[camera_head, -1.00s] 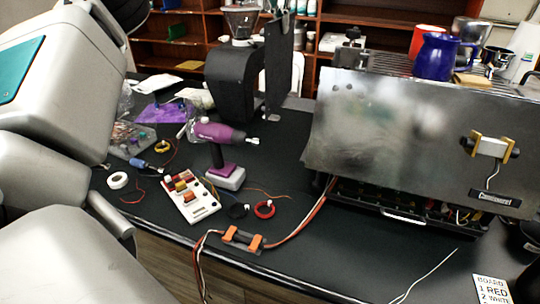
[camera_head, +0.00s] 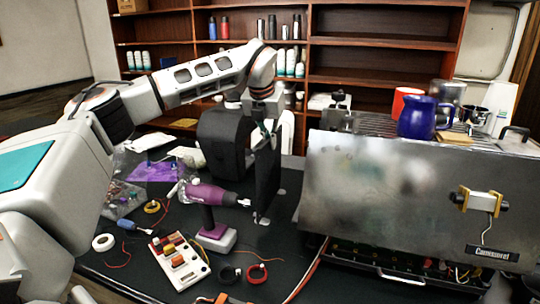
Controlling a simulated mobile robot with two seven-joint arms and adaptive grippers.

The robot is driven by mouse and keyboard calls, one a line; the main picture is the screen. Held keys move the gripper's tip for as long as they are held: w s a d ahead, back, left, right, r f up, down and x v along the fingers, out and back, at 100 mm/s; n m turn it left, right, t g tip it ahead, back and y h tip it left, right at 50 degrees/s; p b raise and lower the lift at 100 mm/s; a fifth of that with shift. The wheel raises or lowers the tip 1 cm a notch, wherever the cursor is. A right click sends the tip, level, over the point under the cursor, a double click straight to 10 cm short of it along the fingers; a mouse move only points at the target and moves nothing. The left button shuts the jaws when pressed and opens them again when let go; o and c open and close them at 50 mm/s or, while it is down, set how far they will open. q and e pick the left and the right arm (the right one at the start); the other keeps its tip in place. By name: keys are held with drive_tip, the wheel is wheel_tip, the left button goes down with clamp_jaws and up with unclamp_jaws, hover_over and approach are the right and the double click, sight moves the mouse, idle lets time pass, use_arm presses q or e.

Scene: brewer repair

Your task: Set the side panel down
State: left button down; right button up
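The side panel (camera_head: 267,180) is a thin, dark, upright plate in the middle of the view, seen nearly edge-on. My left gripper (camera_head: 266,125) comes down from above and is shut on its upper edge. The panel's lower edge is close to the black tabletop; I cannot tell whether it touches. The brewer (camera_head: 375,195), with a big brushed metal front, stands to the right of the panel.
A purple drill (camera_head: 208,195) stands just left of the panel, its tip near it. A black curved machine (camera_head: 220,140) stands behind. A switch box (camera_head: 180,260), tape rolls and wires lie in front. A blue pitcher (camera_head: 418,118) stands on the brewer.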

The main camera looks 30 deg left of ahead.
sight(270, 155)
use_arm(q)
drive_tip(key=shift+f, duration=2.1)
use_arm(e)
drive_tip(key=shift+d, duration=0.35)
use_arm(q)
drive_tip(key=shift+f, duration=0.15)
drive_tip(key=c, duration=2.4)
unclamp_jaws()
drive_tip(key=shift+f, duration=0.1)
drive_tip(key=shift+c, duration=0.2)
drive_tip(key=shift+o, duration=0.8)
use_arm(e)
drive_tip(key=shift+a, duration=0.3)
